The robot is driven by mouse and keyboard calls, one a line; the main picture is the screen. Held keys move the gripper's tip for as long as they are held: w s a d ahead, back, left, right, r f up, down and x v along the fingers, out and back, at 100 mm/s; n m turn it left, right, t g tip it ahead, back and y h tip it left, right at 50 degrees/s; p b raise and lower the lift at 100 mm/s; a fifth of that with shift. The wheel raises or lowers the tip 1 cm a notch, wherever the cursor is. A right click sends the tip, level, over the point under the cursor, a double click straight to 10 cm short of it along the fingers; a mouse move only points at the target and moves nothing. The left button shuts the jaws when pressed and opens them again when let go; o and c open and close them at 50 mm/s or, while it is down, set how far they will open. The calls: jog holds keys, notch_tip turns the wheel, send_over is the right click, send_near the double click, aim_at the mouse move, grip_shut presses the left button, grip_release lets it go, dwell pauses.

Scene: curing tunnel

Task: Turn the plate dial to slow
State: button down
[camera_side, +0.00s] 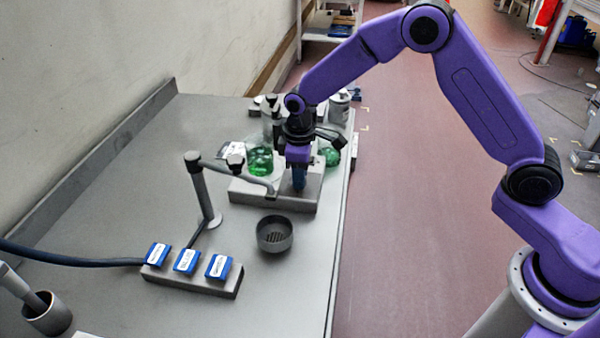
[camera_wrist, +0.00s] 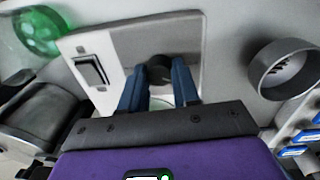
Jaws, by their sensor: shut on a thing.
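The plate is a grey box (camera_side: 248,192) on the bench with a pale front panel in the wrist view (camera_wrist: 118,64). The dial is a dark round knob (camera_wrist: 159,66) on that panel. My gripper (camera_side: 299,184) reaches down to the plate. In the wrist view my gripper (camera_wrist: 159,80) has one blue finger on each side of the dial and is shut on it. The fingers cover the dial's sides. I cannot read any pointer or slow mark. A rocker switch (camera_wrist: 90,72) sits left of the dial on the panel.
A dark round cup (camera_side: 275,235) stands close in front of the plate. A post with a side arm (camera_side: 204,190) rises to the left. Green-filled glassware (camera_side: 261,161) is behind. Several blue labelled blocks (camera_side: 187,261) sit on a grey strip. The bench's front middle is clear.

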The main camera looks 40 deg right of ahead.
jog(key=m, duration=0.5)
jog(key=shift+m, duration=0.3)
dwell(0.4)
jog(key=c, duration=0.8)
grip_release()
jog(key=r, duration=1.7)
jog(key=shift+s+a+r, duration=0.1)
jog(key=shift+a+r, duration=0.15)
jog(key=shift+a, duration=0.15)
